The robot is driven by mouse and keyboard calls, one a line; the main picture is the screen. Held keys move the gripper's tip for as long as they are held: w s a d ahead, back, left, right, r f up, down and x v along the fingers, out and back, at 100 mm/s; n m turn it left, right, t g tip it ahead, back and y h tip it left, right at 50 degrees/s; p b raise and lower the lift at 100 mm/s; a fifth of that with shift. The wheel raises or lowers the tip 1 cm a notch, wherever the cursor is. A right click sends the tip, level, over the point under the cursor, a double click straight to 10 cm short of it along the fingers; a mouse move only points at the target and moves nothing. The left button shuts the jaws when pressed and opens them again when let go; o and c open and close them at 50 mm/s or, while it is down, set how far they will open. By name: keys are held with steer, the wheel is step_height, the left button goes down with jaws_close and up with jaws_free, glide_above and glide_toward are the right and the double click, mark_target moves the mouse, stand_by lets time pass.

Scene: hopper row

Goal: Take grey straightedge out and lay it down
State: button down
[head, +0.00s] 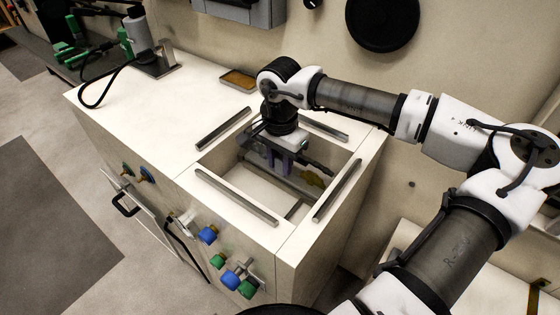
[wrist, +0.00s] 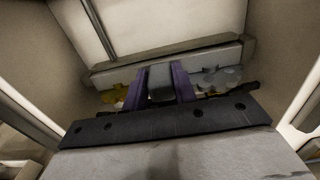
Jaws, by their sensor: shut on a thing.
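My gripper (head: 279,162) reaches down into the open hopper (head: 240,180) in the white-topped counter. In the wrist view, its two purple fingers (wrist: 160,88) are shut on a grey piece (wrist: 161,76), which I take to be the grey straightedge. Only a short part of it shows between the fingers; its full length and its lower end are hidden. In the head view the gripper and the hopper wall hide the held piece. The fingers are below the hopper's rim.
Metal rails line the hopper opening: left (head: 223,129), front (head: 236,197), right (head: 337,190) and back (head: 324,131). A small brown tray (head: 239,79) lies behind on the counter. The white counter top (head: 150,110) to the left is mostly clear. Yellow and grey bits lie inside the hopper.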

mark_target(280, 159)
steer(key=shift+r, duration=0.55)
steer(key=shift+r+p, duration=0.25)
steer(key=shift+p, duration=0.05)
steer(key=shift+r, duration=0.35)
steer(key=shift+r, duration=0.2)
steer(key=shift+r+p, duration=0.95)
steer(key=shift+r, duration=0.3)
